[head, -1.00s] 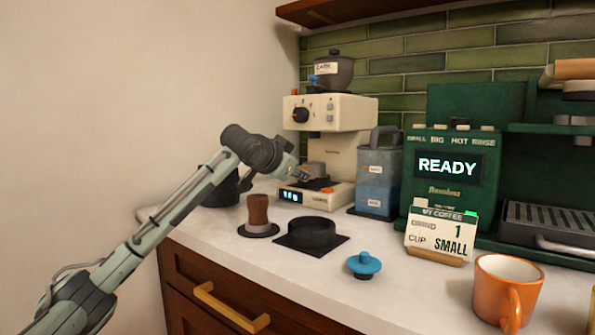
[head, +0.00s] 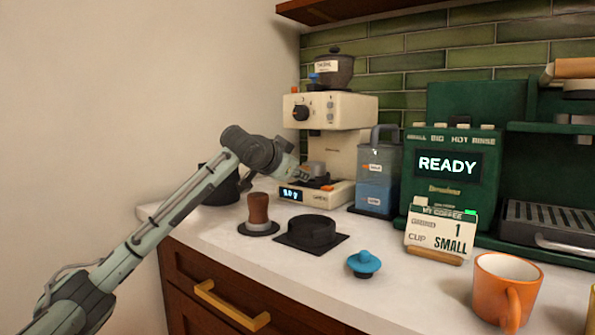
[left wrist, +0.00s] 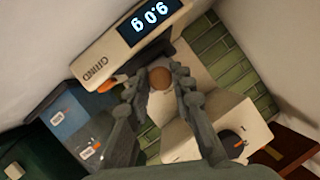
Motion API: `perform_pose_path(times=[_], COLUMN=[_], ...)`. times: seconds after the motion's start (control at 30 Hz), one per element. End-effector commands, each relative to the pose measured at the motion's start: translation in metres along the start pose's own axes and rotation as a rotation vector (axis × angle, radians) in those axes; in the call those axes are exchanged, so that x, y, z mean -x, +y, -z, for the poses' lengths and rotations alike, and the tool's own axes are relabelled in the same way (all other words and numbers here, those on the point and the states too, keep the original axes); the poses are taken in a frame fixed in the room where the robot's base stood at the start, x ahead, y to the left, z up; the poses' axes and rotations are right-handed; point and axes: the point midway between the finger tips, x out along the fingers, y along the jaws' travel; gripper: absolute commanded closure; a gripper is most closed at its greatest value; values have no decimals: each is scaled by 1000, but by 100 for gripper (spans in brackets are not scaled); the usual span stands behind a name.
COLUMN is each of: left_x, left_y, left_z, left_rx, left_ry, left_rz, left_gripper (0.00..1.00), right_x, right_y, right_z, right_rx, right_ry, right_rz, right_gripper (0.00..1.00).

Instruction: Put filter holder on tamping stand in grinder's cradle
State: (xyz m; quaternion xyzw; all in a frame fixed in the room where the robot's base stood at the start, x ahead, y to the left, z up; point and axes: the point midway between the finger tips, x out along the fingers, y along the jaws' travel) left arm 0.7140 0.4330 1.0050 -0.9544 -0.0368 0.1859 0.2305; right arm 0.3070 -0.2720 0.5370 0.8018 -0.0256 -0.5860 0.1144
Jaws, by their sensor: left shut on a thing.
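The cream grinder (head: 330,110) stands at the back of the counter, with a lit display on its base. My left gripper (head: 303,173) is at the grinder's front, above the base and below the spout, shut on the filter holder, which is mostly hidden by the fingers. In the left wrist view a round brown part (left wrist: 160,77) shows between the fingertips, close to the grinder's base. I cannot tell whether the holder rests in the cradle. The black tamping stand (head: 311,233) on the front counter holds nothing visible. My right gripper is not in view.
A brown-handled tamper (head: 258,208) stands left of the tamping stand, and a blue knob (head: 363,263) lies to its right. A blue water tank (head: 377,175) is close to the grinder's right. An orange mug (head: 507,287) stands at the front right.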

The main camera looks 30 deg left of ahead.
Motion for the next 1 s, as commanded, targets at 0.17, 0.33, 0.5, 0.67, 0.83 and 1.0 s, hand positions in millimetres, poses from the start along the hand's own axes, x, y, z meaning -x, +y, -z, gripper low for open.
perform_pose_path(times=[0.17, 0.33, 0.5, 0.67, 0.83, 1.0], left_x=[0, 0, 0, -1, -1, 2], left_y=[0, 0, 1, 1, 1, 2], left_z=[-1, -1, -2, -2, -2, -3], left_rx=[0, 0, 0, 0, 0, -1], left_ry=[4, 4, 3, 2, 1, -1], left_rz=[2, 2, 1, 1, 1, -1], left_gripper=[100, 100, 73, 53, 53, 53], right_x=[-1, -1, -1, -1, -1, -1], right_y=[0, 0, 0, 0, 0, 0], right_z=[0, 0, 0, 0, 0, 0], right_rx=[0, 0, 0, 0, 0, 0], right_ry=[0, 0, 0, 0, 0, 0], right_rz=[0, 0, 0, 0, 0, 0], right_gripper=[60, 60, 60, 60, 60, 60])
